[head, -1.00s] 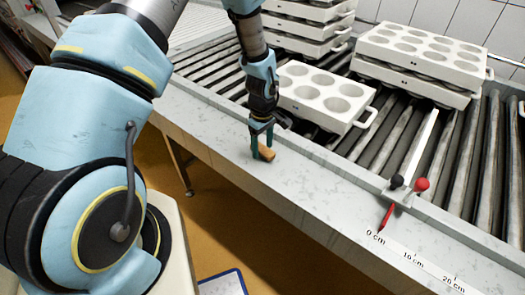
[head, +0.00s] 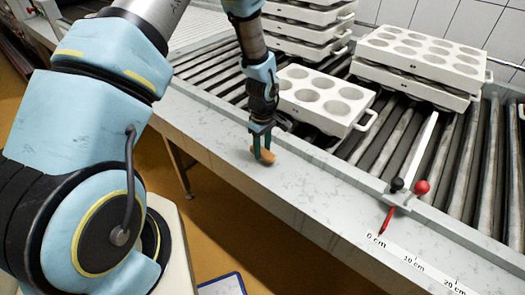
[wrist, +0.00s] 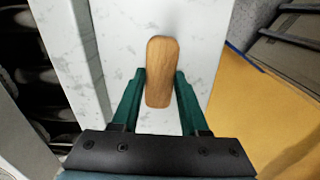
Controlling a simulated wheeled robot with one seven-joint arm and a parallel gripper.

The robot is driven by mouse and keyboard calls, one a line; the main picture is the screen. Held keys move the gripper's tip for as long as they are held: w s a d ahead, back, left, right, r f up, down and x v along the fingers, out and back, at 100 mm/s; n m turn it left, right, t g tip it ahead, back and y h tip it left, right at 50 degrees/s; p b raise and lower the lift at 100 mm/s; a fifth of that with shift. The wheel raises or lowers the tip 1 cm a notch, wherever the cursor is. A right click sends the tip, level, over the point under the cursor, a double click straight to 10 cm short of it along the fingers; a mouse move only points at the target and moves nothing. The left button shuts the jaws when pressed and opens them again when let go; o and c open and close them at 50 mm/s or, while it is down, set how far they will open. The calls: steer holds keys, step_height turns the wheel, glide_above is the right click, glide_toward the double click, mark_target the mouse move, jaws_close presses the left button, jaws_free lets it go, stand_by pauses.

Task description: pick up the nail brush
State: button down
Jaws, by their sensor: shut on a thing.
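The nail brush (wrist: 160,68) shows as a wooden, rounded block in the wrist view, with its bristles hidden. My gripper (wrist: 160,90) has its two green fingers on either side of the brush's near part and is shut on it. In the head view the brush (head: 267,157) is a small tan block at the fingertips of my gripper (head: 261,150), just over the marbled ledge (head: 215,130). I cannot tell for sure whether it touches the ledge.
A white mould with round cups (head: 322,98) sits on the roller conveyor behind the gripper. Stacked moulds (head: 420,55) stand farther back. A lever with a red knob (head: 421,187) and a printed scale (head: 415,262) are at the right. The ledge around the brush is clear.

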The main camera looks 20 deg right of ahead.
mark_target(262, 151)
step_height(262, 151, up, 10)
steer(key=b, duration=0.2)
steer(key=shift+b, duration=0.35)
steer(key=shift+f, duration=0.1)
steer(key=c, duration=0.9)
jaws_free()
jaws_close()
